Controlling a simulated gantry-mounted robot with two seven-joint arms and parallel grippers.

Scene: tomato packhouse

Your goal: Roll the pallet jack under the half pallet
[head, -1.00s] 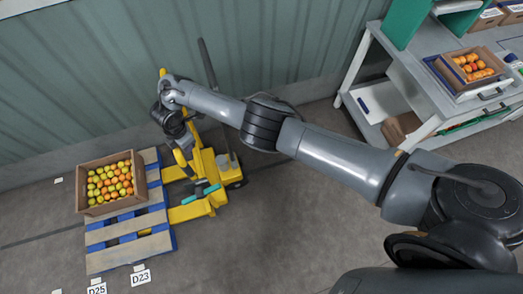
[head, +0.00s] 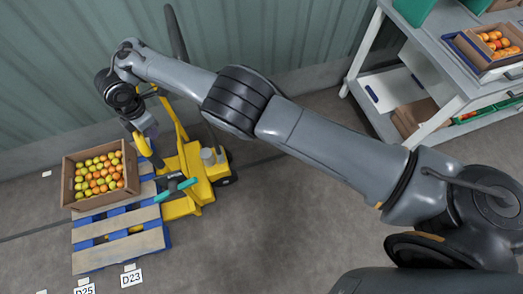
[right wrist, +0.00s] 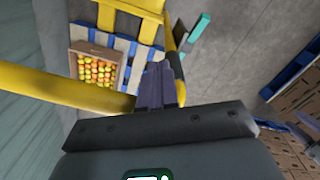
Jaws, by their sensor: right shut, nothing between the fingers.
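The yellow pallet jack (head: 197,172) stands against the right side of the blue and wooden half pallet (head: 120,246). Yellow shows between the pallet's slats, so its forks are at least partly under it. The jack's body is still outside the pallet. My right gripper (head: 150,130) is at the jack's yellow handle, reaching down from above. In the right wrist view its fingers (right wrist: 160,86) are shut and empty, with yellow handle bars (right wrist: 55,88) beside them. Whether they touch the handle is unclear.
A crate of tomatoes (head: 131,168) stands on the pallet's far part. A corrugated wall (head: 80,70) runs behind. Floor labels D23 (head: 131,280) and D25 lie in front. A workbench (head: 452,85) stands at right. The floor between jack and bench is clear.

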